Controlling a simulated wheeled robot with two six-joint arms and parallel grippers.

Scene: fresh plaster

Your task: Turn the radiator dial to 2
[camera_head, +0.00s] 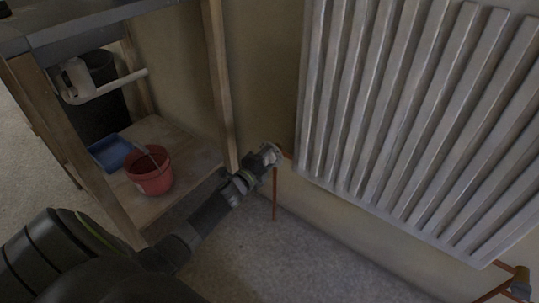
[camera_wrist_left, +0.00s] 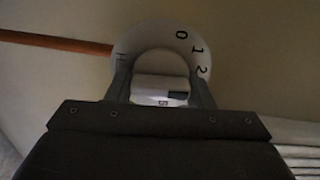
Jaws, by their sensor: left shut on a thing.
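The radiator dial is in the left wrist view, with a pale numbered ring (camera_wrist_left: 196,50) marked 0, 1 and 2 at upper right and another mark at left. A small white part (camera_wrist_left: 160,83) with a dark patch sits inside the ring, between my fingers. My left gripper (camera_wrist_left: 160,92) has one finger on each side and is shut on the dial. In the head view my left gripper (camera_head: 266,157) is at the radiator's lower left corner and hides most of the dial. A pointer on the dial cannot be made out. My right gripper is not in view.
The white ribbed radiator (camera_head: 412,110) hangs on the wall at right. A copper pipe (camera_head: 275,195) runs down below the dial. A wooden shelf unit (camera_head: 190,180) at left holds a red bucket (camera_head: 150,178) and a blue tray (camera_head: 108,153). The carpet (camera_head: 280,260) below is clear.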

